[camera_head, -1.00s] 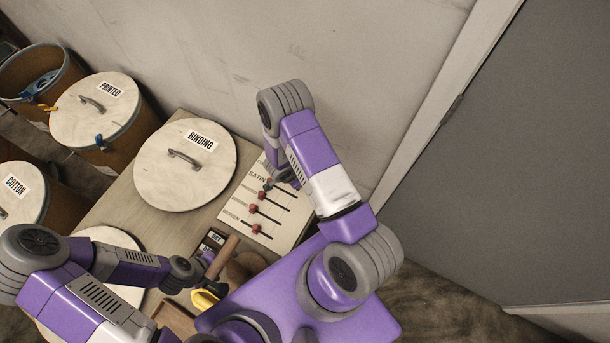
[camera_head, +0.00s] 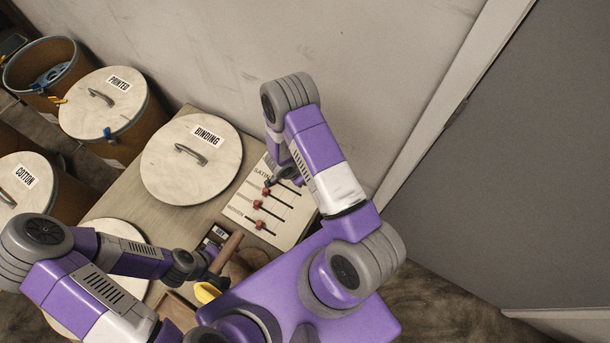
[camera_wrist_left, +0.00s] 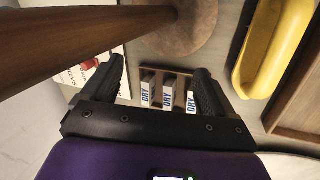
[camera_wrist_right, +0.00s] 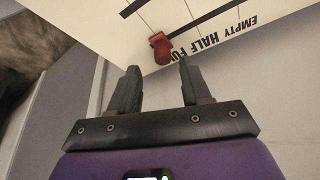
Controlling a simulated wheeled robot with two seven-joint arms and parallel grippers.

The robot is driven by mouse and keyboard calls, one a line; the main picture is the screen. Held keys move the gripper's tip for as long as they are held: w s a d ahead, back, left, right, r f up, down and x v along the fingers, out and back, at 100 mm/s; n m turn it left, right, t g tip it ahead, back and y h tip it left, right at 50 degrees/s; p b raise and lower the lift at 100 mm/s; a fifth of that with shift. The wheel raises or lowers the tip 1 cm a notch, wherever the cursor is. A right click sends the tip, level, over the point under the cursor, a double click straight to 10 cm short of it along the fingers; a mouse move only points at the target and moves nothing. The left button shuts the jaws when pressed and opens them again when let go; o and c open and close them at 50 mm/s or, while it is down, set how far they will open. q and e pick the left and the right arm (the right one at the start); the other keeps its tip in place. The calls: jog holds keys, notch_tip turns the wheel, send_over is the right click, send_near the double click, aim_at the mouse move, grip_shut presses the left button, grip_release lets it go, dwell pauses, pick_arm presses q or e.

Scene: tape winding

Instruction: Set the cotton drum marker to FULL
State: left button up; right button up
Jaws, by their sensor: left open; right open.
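The marker board (camera_head: 285,228) is a pale panel with several slotted rows and red markers on the table's right. One row label reads SATIN; I cannot make out which row is cotton's. A red marker (camera_wrist_right: 161,48) shows close in the right wrist view, by upside-down EMPTY, HALF, FULL lettering (camera_wrist_right: 215,32). My right gripper (camera_wrist_right: 158,70) is open and empty, its tips just short of that marker; in the head view it hangs over the board's upper part (camera_head: 282,178). The COTTON drum (camera_head: 22,185) stands at left, lidded. My left gripper (camera_wrist_left: 162,75) is open, near several DRY boxes (camera_wrist_left: 168,92).
A wooden-handled tool (camera_wrist_left: 75,40) and a yellow object (camera_wrist_left: 272,45) are close to my left gripper. A PRINTED drum (camera_head: 120,110) stands at back left. The wall is behind the board.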

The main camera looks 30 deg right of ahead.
jog(key=p+v, duration=0.1)
jog(key=v, duration=0.3)
jog(key=shift+r, duration=0.2)
jog(key=shift+s+a, duration=0.1)
jog(key=s+a+r+n+y, duration=0.3)
jog(key=s+a+n+y, duration=0.5)
jog(key=s+a+n, duration=0.3)
jog(key=a+n, duration=0.3)
jog(key=a, duration=0.1)
jog(key=shift+s+n+y, duration=0.3)
jog(key=shift+n+y, duration=0.1)
